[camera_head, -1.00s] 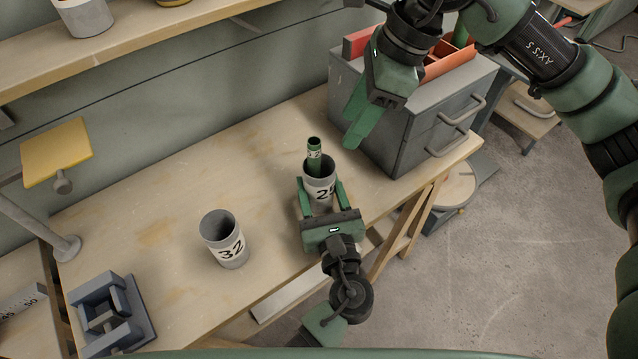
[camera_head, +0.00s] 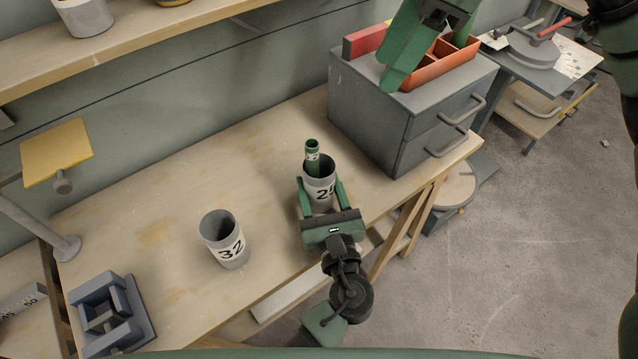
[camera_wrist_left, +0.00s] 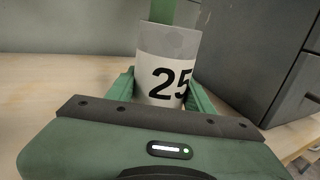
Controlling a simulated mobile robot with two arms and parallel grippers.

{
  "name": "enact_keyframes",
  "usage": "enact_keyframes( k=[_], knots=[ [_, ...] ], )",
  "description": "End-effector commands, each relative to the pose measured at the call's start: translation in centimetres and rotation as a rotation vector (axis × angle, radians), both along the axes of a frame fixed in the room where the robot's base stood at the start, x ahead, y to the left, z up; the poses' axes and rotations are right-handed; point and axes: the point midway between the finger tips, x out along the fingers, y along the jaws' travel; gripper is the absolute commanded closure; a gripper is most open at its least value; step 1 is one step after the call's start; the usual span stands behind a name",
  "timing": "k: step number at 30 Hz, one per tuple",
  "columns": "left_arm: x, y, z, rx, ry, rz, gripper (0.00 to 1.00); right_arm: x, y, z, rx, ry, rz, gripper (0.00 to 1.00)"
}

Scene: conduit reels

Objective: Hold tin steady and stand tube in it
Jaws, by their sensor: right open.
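The tin marked 25 (camera_head: 319,172) stands upright on the workbench, near its front edge. It also shows close up in the left wrist view (camera_wrist_left: 168,60). My left gripper (camera_head: 320,184) has its fingers on both sides of this tin and is shut on it. The green tube (camera_head: 312,156) stands inside the tin, its upper end above the rim, leaning slightly left; its lower end is hidden. My right gripper (camera_head: 412,62) is open and empty, above the grey drawer cabinet, apart from the tube.
A second tin marked 32 (camera_head: 226,248) stands empty to the left. The grey drawer cabinet (camera_head: 365,110) with an orange divided tray (camera_head: 432,72) is at right. A blue-grey clamp (camera_head: 110,312) and a yellow plate on a stand (camera_head: 57,152) are at left. The bench middle is clear.

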Motion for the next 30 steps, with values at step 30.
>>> enact_keyframes(
  k=[30],
  knots=[
    [-9.8,-2.4,-0.1,0.0,0.004,-0.002,0.23,0.0,0.0,0.0,0.0,0.0,0.0,0.53]
  ],
)
